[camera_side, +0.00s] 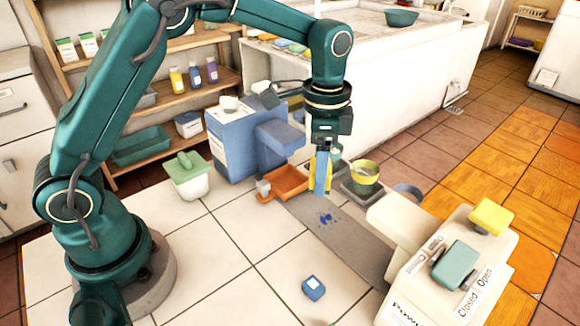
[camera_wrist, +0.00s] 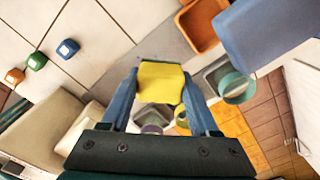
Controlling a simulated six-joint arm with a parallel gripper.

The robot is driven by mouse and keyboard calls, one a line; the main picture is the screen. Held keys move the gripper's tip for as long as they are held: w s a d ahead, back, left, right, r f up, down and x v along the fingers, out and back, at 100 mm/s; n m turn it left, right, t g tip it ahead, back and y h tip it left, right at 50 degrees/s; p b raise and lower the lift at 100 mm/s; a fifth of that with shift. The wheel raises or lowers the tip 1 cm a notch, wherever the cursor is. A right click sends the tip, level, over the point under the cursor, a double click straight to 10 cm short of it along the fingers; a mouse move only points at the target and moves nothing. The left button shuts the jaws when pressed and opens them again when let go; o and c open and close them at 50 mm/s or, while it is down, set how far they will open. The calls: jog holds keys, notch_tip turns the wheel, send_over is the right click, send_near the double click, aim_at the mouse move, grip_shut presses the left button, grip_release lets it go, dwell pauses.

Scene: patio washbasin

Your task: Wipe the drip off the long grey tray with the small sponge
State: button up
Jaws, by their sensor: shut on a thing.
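My gripper (camera_side: 322,188) is shut on the small yellow sponge (camera_wrist: 160,83), which sits between its two blue fingers in the wrist view. In the side view my gripper points down above the far part of the long grey tray (camera_side: 350,248). The tray lies flat on the pale tiled surface, and part of it shows in the wrist view (camera_wrist: 172,42). A blue drip (camera_side: 325,219) of several small spots lies on the tray, just in front of my gripper in the side view. In the wrist view the sponge hides part of the tray, and I cannot make out the drip clearly.
An orange tray (camera_side: 287,183) and a blue machine (camera_side: 232,143) stand behind the grey tray. A yellow-green bowl (camera_side: 365,172) is right of my gripper. A pale machine (camera_side: 470,270) with lettering stands at the right. A small blue block (camera_side: 314,288) lies in front, with bare tiles around it.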

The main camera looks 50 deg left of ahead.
aim_at(316, 210)
jog(key=shift+f, duration=2.75)
jog(key=shift+d+f, duration=0.4)
jog(key=shift+f, duration=0.2)
jog(key=shift+c, duration=0.7)
jog(key=shift+d+f, duration=0.1)
jog(key=shift+d, duration=1.4)
jog(key=shift+a, duration=2)
jog(key=shift+d+r, duration=0.1)
jog(key=shift+r, duration=4)
jog(key=shift+f, duration=0.2)
